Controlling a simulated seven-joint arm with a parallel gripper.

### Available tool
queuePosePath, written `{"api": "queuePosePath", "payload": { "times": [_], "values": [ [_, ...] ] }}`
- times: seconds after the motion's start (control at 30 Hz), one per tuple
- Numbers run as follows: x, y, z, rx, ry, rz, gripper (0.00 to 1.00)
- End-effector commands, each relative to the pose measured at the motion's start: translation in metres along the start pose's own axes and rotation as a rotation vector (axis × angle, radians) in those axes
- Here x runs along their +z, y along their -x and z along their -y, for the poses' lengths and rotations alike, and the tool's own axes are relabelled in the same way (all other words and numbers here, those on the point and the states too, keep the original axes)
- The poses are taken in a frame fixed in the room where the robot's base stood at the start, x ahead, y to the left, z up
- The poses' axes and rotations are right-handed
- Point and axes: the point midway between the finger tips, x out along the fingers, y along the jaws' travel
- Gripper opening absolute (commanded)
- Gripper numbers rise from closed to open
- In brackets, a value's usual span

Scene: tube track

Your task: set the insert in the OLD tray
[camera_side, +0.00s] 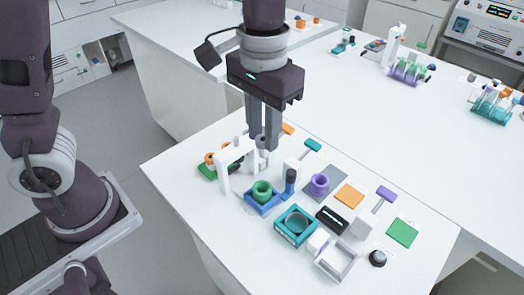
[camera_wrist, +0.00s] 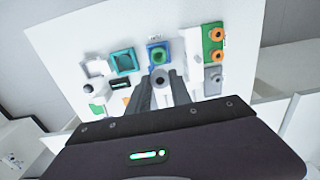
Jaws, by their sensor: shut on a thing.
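A blue tray (camera_side: 262,206) holds a green ring (camera_side: 262,191), in front of my gripper. A teal tray (camera_side: 296,238) with a round opening stands to its right, and a white open tray (camera_side: 347,275) is at the front edge. Small labels lie by the trays, but I cannot read which says OLD.
A white arch (camera_side: 224,176) stands close to my gripper, beside a green base with orange rings (camera_side: 210,159). A dark blue-capped post (camera_side: 290,182), a purple ring (camera_side: 320,184), a black block (camera_side: 332,219) and a green square (camera_side: 402,233) crowd the right side.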

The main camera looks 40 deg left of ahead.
Motion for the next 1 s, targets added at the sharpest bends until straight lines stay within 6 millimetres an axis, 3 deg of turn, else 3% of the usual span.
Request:
{"api": "queuePosePath", "payload": {
  "times": [0.27, 0.6, 0.83, 1.0],
  "values": [
    [-0.052, -0.001, 0.033, 0.0, 0.161, 0.003, 0.0],
    [-0.118, -0.001, 0.102, 0.0, 0.401, 0.003, 0.0],
    [-0.142, -0.003, 0.141, -0.003, 0.508, 0.001, 0.0],
    [-0.141, -0.034, 0.141, -0.003, 0.509, 0.006, 0.0]
  ]
}}
